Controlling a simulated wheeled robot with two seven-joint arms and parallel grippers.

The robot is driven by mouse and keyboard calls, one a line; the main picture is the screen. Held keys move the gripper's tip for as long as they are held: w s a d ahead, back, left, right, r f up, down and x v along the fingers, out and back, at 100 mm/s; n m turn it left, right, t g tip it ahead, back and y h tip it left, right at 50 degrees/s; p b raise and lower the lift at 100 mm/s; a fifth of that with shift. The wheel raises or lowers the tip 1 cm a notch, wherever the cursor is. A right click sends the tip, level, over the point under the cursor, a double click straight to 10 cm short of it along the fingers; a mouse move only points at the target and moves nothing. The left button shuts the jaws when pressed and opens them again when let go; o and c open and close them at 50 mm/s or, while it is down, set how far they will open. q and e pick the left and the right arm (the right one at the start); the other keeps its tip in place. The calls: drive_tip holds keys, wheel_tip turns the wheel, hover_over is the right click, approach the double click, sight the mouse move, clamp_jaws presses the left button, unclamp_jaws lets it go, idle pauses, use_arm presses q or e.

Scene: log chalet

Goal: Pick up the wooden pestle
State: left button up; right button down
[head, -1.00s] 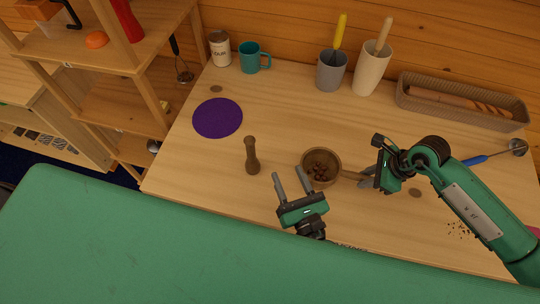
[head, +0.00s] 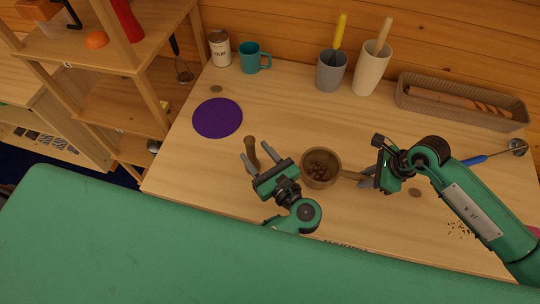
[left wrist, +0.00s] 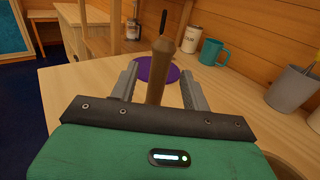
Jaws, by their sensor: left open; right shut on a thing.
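The wooden pestle (head: 251,148) stands upright on the table, brown with a rounded top. My left gripper (head: 257,158) is open right at the pestle, and its hand hides the pestle's lower part in the head view. In the left wrist view the pestle (left wrist: 158,72) shows between the two open fingers (left wrist: 158,88), with its base hidden behind the hand. My right gripper (head: 368,178) is shut on the handle (head: 352,175) of the wooden bowl (head: 333,158), which holds small dark brown pieces.
A purple round mat (head: 217,118) lies behind the pestle to the left. A teal mug (head: 250,58), a white canister (head: 219,48), a grey cup (head: 331,72), a cream vase (head: 371,70) and a woven tray (head: 462,105) line the back.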

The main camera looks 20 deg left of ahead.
sight(253, 149)
use_arm(q)
drive_tip(key=x, duration=0.4)
drive_tip(key=shift+d, duration=0.1)
drive_tip(key=shift+s, duration=0.1)
clamp_jaws()
